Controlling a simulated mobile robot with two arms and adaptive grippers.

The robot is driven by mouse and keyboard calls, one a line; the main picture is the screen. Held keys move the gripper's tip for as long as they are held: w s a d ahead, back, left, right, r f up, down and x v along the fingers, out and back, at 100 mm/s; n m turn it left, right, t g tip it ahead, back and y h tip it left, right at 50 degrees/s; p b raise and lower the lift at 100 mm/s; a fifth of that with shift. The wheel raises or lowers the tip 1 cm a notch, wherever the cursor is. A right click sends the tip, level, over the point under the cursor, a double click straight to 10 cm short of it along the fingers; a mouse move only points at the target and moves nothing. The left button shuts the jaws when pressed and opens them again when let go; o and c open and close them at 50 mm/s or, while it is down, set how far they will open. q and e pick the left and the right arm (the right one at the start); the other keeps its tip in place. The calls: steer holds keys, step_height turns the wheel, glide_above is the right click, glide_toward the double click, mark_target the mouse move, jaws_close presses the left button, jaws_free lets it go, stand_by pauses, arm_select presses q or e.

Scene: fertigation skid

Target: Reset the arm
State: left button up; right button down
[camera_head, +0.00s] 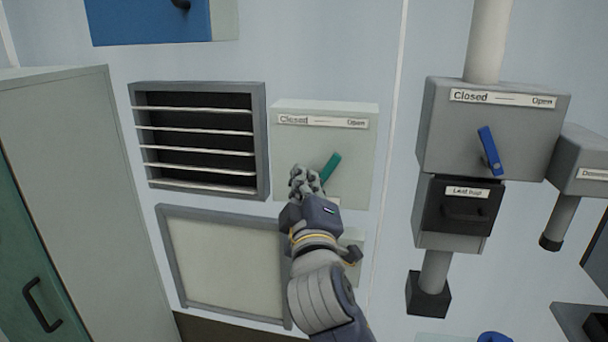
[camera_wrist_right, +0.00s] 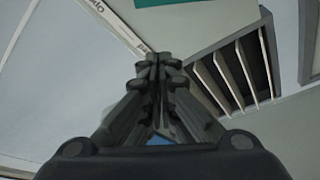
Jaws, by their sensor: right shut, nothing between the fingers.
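My right arm reaches up from the bottom of the head view. Its gripper (camera_head: 306,180) is shut and empty, in front of the lower left part of a pale box (camera_head: 296,150) labelled Closed and Open. The teal lever (camera_head: 331,167) on that box tilts up to the right, just right of the fingers. I cannot tell whether they touch. In the right wrist view the shut fingers (camera_wrist_right: 157,75) point up, and a strip of teal (camera_wrist_right: 200,3) shows at the top edge. My left gripper is not in view.
A louvred vent (camera_head: 198,140) and a framed panel (camera_head: 225,262) are left of the arm. On the right are a grey box (camera_head: 455,140) with a blue lever (camera_head: 489,150) and a dark Leaf trap box (camera_head: 462,215). A cabinet (camera_head: 70,130) stands far left.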

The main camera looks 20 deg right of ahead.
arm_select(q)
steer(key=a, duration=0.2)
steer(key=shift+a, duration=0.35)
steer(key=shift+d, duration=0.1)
